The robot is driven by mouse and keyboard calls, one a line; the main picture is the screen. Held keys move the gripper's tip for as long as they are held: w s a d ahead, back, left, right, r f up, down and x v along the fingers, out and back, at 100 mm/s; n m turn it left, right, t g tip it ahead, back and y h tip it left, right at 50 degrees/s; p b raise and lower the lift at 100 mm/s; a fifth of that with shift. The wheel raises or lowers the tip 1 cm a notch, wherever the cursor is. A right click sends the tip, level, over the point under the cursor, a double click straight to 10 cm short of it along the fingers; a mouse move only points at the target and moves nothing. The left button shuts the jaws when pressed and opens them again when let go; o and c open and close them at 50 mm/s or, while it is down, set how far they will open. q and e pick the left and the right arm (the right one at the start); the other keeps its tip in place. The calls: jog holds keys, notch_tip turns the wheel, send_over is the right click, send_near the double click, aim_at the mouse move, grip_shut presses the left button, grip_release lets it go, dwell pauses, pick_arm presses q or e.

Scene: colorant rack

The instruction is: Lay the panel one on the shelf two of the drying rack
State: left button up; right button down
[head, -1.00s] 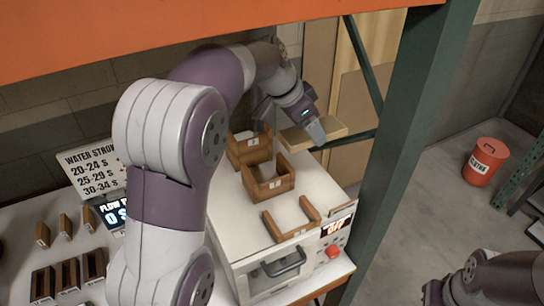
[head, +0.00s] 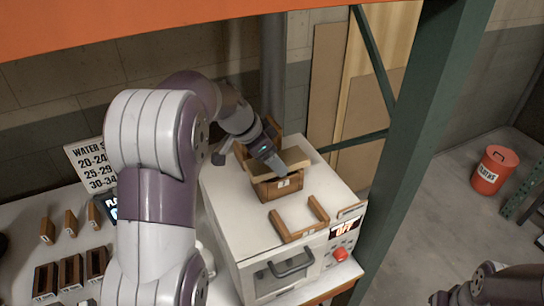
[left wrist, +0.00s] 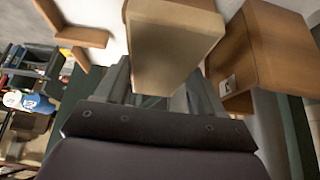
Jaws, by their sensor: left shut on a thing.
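The panel (head: 294,157), a flat pale tan board, is held by my left gripper (head: 274,161) above the middle wooden shelf (head: 277,188) of the drying rack. In the left wrist view the panel (left wrist: 172,42) sits between the fingers, with a labelled wooden shelf (left wrist: 268,48) beside it on the right. I cannot tell whether the panel touches the shelf. The low front shelf (head: 300,223) is empty, and the back shelf (head: 268,131) is partly hidden by my arm. My right gripper (head: 440,298) is partly in view at the lower right; its jaws are unclear.
The shelves stand on a white machine with a handle (head: 290,265) and a red button (head: 340,254). A green post (head: 412,150) rises at its right. Small wooden blocks (head: 70,270) and a sign (head: 88,165) are at the left. A red bucket (head: 493,172) stands on the floor.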

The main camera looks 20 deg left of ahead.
aim_at(264, 164)
pick_arm(q)
jog(key=o, duration=1.2)
jog(key=shift+d, duration=0.1)
jog(key=shift+s, duration=0.1)
jog(key=shift+r, duration=0.1)
jog(key=shift+r, duration=0.15)
jog(key=v, duration=0.3)
jog(key=shift+a, duration=0.25)
jog(key=s+a+p, duration=0.1)
jog(key=s+a, duration=0.1)
jog(key=s, duration=0.1)
jog(key=s+a+p, duration=0.1)
jog(key=s+a, duration=0.2)
jog(key=s+a+p, duration=0.1)
jog(key=s+a, duration=0.1)
jog(key=s, duration=0.1)
jog(key=shift+a, duration=0.25)
